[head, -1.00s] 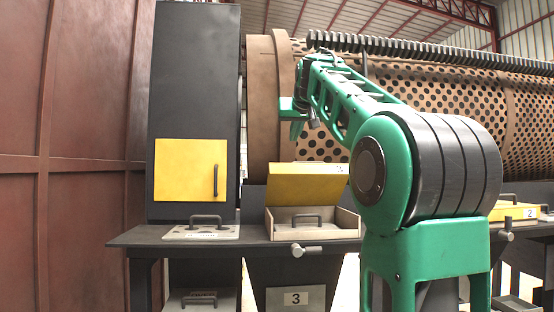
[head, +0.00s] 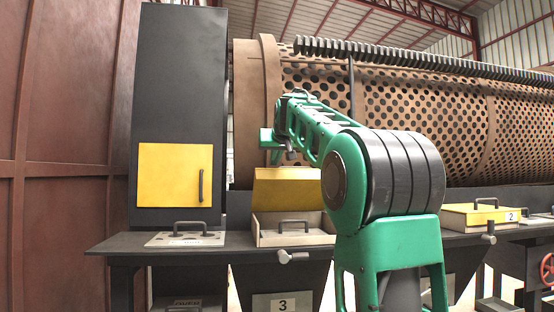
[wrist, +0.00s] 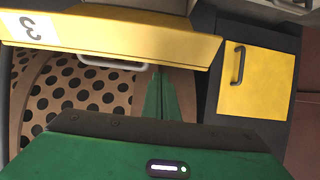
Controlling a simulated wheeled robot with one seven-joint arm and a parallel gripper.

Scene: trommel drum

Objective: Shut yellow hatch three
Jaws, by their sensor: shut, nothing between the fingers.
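Yellow hatch three (head: 287,188) stands raised at the back of its pale box frame (head: 310,238), above the plate marked 3 (head: 283,305). A grey handle (head: 294,222) shows inside the frame. In the wrist view the yellow lid (wrist: 130,30), with an upside-down 3 label, spans the top. My gripper (head: 272,155) is above and behind the raised lid in the head view. Its shut green fingers (wrist: 159,78) show below the lid's edge in the wrist view, empty. Whether they touch the lid, I cannot tell.
A grey T-shaped latch (head: 293,257) sits at the frame's front. A closed yellow door (head: 175,175) is on the dark cabinet at left. The perforated drum (head: 430,120) runs behind.

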